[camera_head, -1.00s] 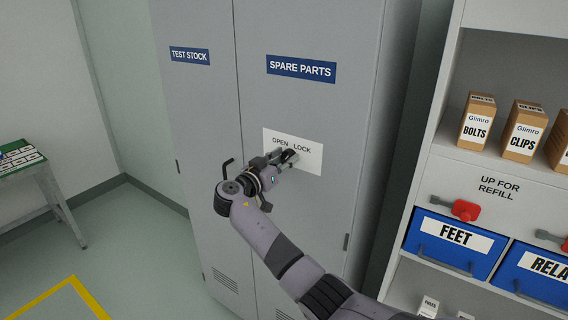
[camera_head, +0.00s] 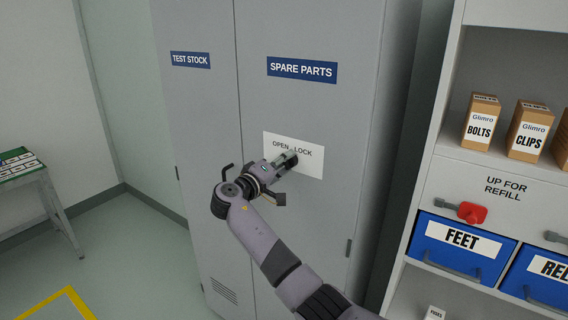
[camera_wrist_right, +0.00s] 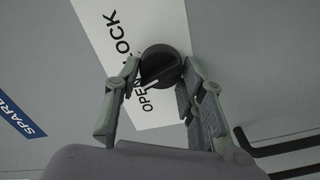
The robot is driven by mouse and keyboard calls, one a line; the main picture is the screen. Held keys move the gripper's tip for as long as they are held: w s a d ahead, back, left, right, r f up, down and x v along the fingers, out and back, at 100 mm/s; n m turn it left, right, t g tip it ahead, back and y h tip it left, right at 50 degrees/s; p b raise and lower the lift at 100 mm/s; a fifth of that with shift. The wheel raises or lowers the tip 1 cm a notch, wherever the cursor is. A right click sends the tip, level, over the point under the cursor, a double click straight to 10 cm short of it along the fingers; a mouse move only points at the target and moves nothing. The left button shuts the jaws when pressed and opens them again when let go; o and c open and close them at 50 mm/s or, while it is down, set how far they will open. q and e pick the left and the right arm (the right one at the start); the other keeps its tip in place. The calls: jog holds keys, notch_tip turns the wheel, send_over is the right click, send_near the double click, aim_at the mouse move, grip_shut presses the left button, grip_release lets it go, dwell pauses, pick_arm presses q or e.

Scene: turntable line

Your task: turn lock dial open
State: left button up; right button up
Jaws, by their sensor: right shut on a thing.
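The lock dial (camera_wrist_right: 160,66) is a round black knob with a raised grip and a white mark. It sits on a white plate (camera_head: 311,167) lettered OPEN and LOCK, on the grey SPARE PARTS cabinet door (camera_head: 300,110). In the right wrist view the white mark points down-left, towards the word OPEN. My right gripper (camera_head: 288,158) is shut on the dial, with one finger on each side in the wrist view. In the head view the gripper hides most of the dial. My left gripper is not in view.
A black bar handle (camera_wrist_right: 285,148) is close beside the right gripper. The floor before the cabinet is clear.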

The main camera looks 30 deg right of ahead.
jog(key=n+p, duration=0.2)
jog(key=n, duration=0.3)
jog(key=shift+n, duration=0.3)
dwell(0.4)
jog(key=o, duration=1.1)
jog(key=shift+w+f, duration=0.1)
jog(key=v, duration=1.2)
